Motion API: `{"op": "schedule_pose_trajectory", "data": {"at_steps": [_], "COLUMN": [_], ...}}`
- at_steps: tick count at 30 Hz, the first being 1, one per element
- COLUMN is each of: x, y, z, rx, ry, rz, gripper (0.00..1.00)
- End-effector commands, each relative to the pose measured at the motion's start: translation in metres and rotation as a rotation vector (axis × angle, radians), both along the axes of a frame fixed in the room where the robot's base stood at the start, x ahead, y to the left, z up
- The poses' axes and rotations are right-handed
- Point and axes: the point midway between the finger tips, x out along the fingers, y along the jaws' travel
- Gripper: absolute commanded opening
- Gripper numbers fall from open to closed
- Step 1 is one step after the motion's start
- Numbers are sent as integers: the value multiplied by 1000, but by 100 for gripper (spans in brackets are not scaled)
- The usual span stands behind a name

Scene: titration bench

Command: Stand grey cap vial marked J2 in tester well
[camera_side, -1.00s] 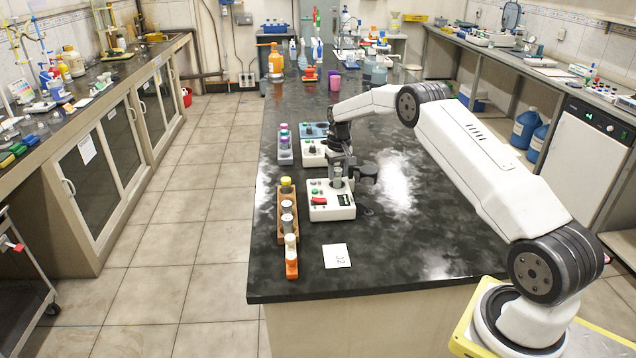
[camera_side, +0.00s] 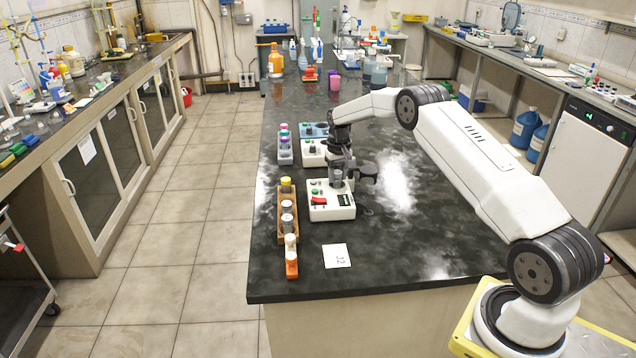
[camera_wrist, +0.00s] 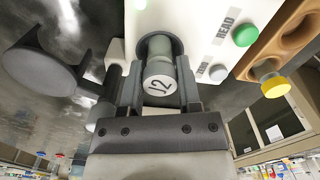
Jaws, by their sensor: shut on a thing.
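The grey cap vial (camera_side: 338,180) is upright over the front tester (camera_side: 332,207), at its well. My gripper (camera_wrist: 159,92) is shut on the vial, one finger on each side. In the side view my gripper (camera_side: 342,173) is just above the tester's back part, partly hiding the vial and well.
A dark round disc (camera_wrist: 42,68) on a stem stands close beside the well. A wooden rack (camera_side: 280,226) with several vials is left of the tester. Another tester (camera_side: 311,153) and a vial rack (camera_side: 285,157) are behind. A J2 card (camera_side: 337,256) lies in front.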

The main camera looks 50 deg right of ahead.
Motion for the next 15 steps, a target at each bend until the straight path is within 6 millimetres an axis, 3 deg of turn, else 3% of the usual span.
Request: {"op": "schedule_pose_trajectory", "data": {"at_steps": [15], "x": [0], "y": [0], "z": [-7], "rx": [0], "ry": [-1], "rz": [0], "gripper": [5]}}
